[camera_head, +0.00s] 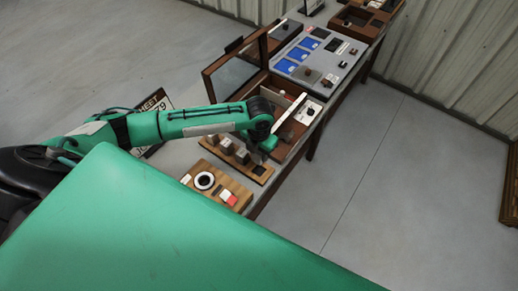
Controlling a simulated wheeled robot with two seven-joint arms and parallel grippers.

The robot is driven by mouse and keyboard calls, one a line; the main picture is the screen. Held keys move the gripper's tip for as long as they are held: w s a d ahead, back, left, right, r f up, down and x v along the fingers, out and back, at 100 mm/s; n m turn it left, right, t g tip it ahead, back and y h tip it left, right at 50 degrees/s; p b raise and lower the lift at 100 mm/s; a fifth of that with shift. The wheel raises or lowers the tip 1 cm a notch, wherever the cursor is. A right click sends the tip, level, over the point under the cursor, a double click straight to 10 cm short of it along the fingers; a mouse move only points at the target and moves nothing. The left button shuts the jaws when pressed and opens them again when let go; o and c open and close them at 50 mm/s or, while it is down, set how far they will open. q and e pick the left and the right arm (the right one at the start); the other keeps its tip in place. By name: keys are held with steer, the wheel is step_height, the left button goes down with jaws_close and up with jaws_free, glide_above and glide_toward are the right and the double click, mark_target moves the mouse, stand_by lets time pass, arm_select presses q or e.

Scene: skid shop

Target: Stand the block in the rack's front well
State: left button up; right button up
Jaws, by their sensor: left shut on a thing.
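My left arm reaches in from the left over the bench. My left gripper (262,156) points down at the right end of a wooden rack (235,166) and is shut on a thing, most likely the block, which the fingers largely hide. Several small grey blocks (242,156) stand in a row along the rack, left of the gripper. A dark patch shows at the rack's right end, just under the gripper; I cannot tell whether it is the well or the held block, nor whether the block touches the rack. My right gripper is not in view.
A wooden board (212,193) with a white ring and a red-and-white piece lies nearer me. Behind the gripper stands an open-lidded wooden case (235,76), then a grey panel (318,60) with blue screens. Open floor (400,180) lies right of the bench.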

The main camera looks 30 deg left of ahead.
arm_select(q)
step_height(320, 180, down, 4)
steer(key=b, duration=0.3)
steer(key=shift+f+b, duration=0.25)
steer(key=shift+b, duration=0.1)
steer(key=shift+w+f, duration=0.1)
steer(key=shift+f, duration=0.2)
steer(key=shift+f+b, duration=0.35)
steer(key=shift+f, duration=0.5)
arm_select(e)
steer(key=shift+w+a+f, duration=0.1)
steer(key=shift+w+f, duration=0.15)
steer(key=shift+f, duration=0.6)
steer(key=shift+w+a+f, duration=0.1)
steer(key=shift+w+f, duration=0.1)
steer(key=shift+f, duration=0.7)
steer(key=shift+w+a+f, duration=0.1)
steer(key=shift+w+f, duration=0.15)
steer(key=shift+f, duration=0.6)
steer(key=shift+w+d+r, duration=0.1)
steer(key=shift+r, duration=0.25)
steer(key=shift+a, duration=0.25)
arm_select(q)
steer(key=shift+f, duration=0.3)
